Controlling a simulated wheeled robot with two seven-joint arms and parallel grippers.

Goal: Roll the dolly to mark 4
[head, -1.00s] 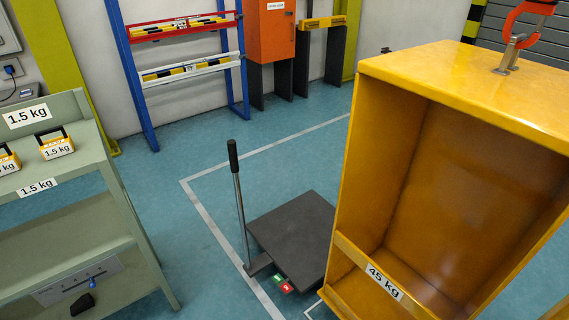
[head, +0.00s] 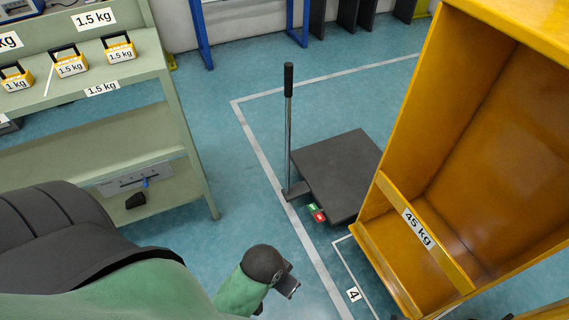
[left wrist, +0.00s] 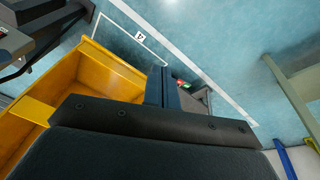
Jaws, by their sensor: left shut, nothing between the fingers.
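The dolly (head: 340,172) is a flat dark platform on the floor, with an upright handle (head: 288,125) at its left corner. Green and red pedals (head: 316,212) are at its near edge. The number 4 floor mark (head: 353,294) lies nearer me, by a white outline; it also shows in the left wrist view (left wrist: 139,36). Part of the dolly shows there too (left wrist: 200,96), with the pedals (left wrist: 182,84). My left gripper (head: 289,286) is shut and empty, nearer me than the dolly and apart from it. My right gripper is not visible.
A yellow 45 kg bin (head: 430,235) stands close on the dolly's right, hiding floor behind it. A green shelf (head: 190,140) with small weights (head: 70,62) stands at left. Blue floor between shelf and dolly is clear, crossed by a white line (head: 262,155).

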